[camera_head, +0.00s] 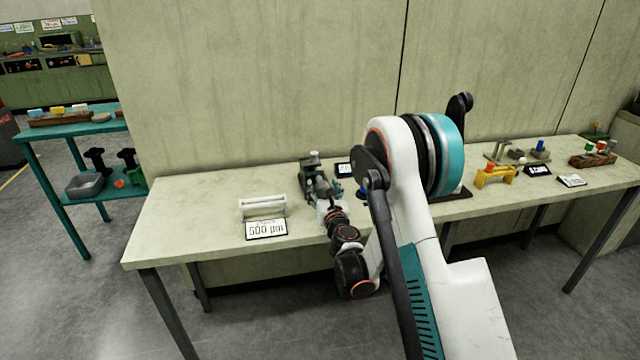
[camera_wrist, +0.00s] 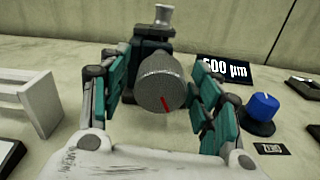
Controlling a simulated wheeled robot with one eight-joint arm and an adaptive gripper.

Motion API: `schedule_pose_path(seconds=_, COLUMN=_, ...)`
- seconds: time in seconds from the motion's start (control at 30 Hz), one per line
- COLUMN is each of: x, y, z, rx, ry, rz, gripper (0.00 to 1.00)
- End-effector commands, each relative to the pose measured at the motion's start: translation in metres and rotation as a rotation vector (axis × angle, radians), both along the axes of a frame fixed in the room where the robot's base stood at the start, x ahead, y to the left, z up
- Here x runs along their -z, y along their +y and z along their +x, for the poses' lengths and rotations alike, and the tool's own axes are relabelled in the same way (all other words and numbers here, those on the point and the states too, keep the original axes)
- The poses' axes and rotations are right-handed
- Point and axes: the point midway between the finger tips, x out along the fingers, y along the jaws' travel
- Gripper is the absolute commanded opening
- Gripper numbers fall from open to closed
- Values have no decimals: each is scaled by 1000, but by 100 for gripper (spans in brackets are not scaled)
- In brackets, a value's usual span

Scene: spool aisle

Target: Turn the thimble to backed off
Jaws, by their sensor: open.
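The thimble (camera_wrist: 162,84) is a grey knurled knob with a red line on its face, in the middle of the wrist view. The red line points down and slightly right. The thimble sits on the front of a dark stage with a small metal post (camera_wrist: 163,17) on top. My gripper (camera_wrist: 163,105) is open, with one teal-padded finger on each side of the thimble; I cannot tell whether either touches it. In the head view my gripper (camera_head: 326,205) is at the dark device (camera_head: 313,166) on the bench, and my arm hides part of it.
A blue knob (camera_wrist: 262,107) with a "ZERO" label (camera_wrist: 272,149) is close on the right. A white frame (camera_wrist: 38,98) stands on the left. The bench (camera_head: 180,205) is clear at its left end.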

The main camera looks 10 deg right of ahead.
Motion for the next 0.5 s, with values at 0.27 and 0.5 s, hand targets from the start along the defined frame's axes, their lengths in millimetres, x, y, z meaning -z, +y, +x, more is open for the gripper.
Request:
schedule_pose_path(seconds=0.27, x=0, y=0, z=0, rx=0, ry=0, rz=0, gripper=58)
schedule_pose_path(seconds=0.5, x=0, y=0, z=0, rx=0, ry=0, rz=0, gripper=13)
